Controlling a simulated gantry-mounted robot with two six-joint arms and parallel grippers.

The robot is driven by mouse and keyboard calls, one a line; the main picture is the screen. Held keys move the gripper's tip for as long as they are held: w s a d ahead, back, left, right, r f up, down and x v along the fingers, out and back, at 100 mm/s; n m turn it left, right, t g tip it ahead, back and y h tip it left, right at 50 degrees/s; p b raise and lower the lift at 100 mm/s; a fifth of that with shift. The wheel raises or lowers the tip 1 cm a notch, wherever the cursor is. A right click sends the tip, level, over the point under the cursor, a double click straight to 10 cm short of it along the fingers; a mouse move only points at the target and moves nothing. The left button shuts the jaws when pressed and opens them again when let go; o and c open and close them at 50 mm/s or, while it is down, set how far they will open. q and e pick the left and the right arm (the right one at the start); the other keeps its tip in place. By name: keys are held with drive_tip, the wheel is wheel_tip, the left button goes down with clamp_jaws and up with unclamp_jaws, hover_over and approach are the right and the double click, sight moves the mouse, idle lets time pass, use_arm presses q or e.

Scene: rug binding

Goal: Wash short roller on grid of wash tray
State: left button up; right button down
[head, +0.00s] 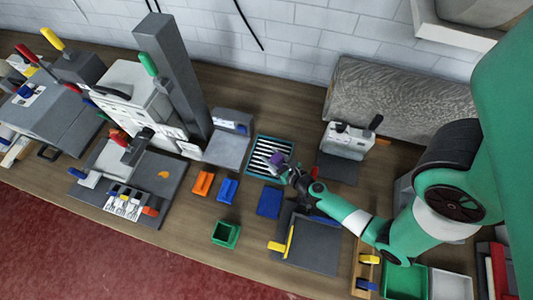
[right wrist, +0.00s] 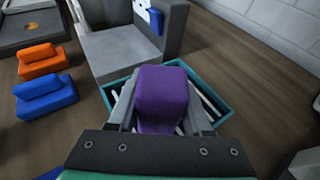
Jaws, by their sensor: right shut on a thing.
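The wash tray (head: 258,164) has a teal rim and pale grid bars, and it lies on the bench left of my right gripper. In the right wrist view its rim (right wrist: 222,100) shows around and behind the fingers. My right gripper (head: 284,169) is shut on a purple piece (head: 277,159), apparently the short roller's handle. In the right wrist view the purple piece (right wrist: 162,92) fills the space between the fingers and sits over the tray. The roller's lower end is hidden, so I cannot tell whether it touches the grid. My left gripper is not in view.
A grey stand (head: 228,150) stands just left of the tray. Orange (head: 202,183) and blue (head: 228,190) blocks, a blue pad (head: 270,202) and a green box (head: 226,234) lie in front. A white device (head: 347,142) and a grey textured roll (head: 395,105) stand behind right.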

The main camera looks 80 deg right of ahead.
drive_tip(key=shift+w, duration=0.1)
drive_tip(key=w, duration=0.3)
drive_tip(key=shift+w+p, duration=0.15)
drive_tip(key=shift+p, duration=0.25)
drive_tip(key=shift+w, duration=0.15)
drive_tip(key=shift+w+d+f, duration=0.1)
drive_tip(key=shift+w, duration=0.8)
drive_tip(key=shift+w+d+f, duration=0.1)
drive_tip(key=shift+w, duration=0.8)
drive_tip(key=shift+s+a+r, duration=0.15)
drive_tip(key=shift+s, duration=1.75)
drive_tip(key=shift+s+a+r, duration=0.1)
drive_tip(key=shift+s, duration=1.75)
drive_tip(key=shift+w+d+f, duration=0.1)
drive_tip(key=shift+w+d, duration=0.05)
drive_tip(key=shift+w, duration=1.8)
